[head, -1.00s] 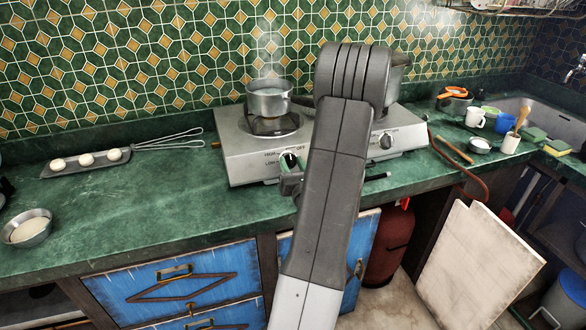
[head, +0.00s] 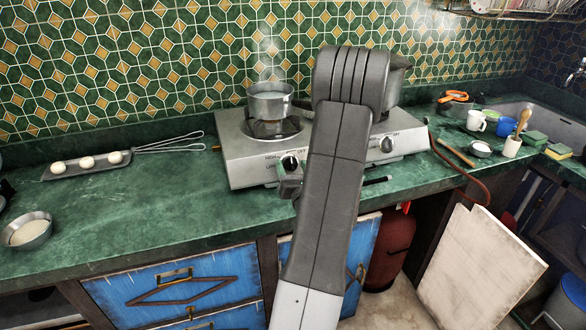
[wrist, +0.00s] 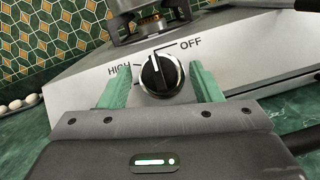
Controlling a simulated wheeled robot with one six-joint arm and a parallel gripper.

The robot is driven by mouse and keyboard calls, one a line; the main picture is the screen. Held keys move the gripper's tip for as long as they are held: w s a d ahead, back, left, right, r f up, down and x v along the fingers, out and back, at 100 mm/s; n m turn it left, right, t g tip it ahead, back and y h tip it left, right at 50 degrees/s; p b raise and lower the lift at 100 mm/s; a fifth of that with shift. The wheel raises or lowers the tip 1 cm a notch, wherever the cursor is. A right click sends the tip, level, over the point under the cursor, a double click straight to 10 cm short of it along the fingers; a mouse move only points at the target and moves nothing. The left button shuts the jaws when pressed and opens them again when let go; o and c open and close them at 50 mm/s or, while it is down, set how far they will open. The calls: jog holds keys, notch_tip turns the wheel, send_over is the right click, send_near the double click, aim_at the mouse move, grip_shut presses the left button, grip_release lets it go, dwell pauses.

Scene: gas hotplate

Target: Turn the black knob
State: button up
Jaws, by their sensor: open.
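The black knob (wrist: 161,74) is on the front panel of the silver hotplate (wrist: 90,88), with a light ring and white pointer line. The pointer stands nearly upright, between the HIGH and OFF labels. My gripper (wrist: 160,84) is open, its green fingertips on the left and right of the knob, with gaps visible on both sides. I cannot tell how far the fingertips reach over the knob. In the head view the knob (head: 290,162) shows just left of my arm, which hides part of the hotplate.
A steaming pot (head: 269,102) stands on the left burner. A second pot (head: 397,80) is partly behind my arm. Another knob (head: 388,143) is on the panel's right. A tray (head: 60,173) with white balls and a bowl (head: 28,231) are on the left counter.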

jog(key=shift+s, duration=0.15)
jog(key=b+v, duration=0.2)
jog(key=v, duration=1.1)
jog(key=shift+s+b, duration=0.25)
jog(key=shift+b, duration=0.1)
jog(key=shift+w+d+f, duration=0.1)
jog(key=shift+w, duration=0.05)
jog(key=p+x, duration=0.2)
jog(key=x, duration=1.1)
jog(key=shift+w+p, duration=0.3)
jog(key=shift+p, duration=0.05)
jog(key=shift+s, duration=0.1)
